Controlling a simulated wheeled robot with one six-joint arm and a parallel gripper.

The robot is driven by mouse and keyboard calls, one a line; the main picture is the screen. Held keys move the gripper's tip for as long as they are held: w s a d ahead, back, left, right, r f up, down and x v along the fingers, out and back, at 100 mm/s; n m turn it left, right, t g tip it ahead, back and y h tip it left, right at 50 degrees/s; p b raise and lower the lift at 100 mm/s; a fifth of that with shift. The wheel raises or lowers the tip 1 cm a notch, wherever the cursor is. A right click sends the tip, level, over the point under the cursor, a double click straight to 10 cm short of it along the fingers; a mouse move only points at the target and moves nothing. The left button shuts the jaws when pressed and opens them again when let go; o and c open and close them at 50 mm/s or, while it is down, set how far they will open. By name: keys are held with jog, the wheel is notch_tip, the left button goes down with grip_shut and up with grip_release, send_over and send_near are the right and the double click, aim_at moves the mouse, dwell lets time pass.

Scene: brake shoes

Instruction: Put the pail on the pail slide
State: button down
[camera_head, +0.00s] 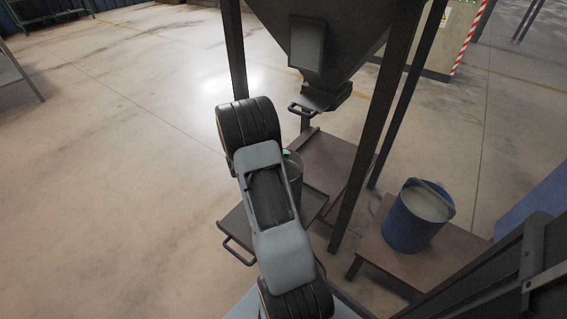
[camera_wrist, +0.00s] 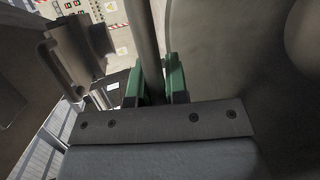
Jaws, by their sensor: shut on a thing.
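The pail slide, a dark tray with a bar handle (camera_head: 238,252), lies below the hopper's front.
A dark hopper (camera_head: 345,35) on steel legs stands above a brown platform (camera_head: 325,155), with a handled gate at its outlet. A blue pail (camera_head: 418,218) with pale contents stands on a low brown table (camera_head: 385,258) at right. The floor at left is clear.

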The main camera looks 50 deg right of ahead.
jog(key=shift+f+b, duration=0.3)
jog(key=shift+f, duration=0.55)
jog(key=c, duration=1.1)
grip_release()
jog(key=shift+f, duration=0.1)
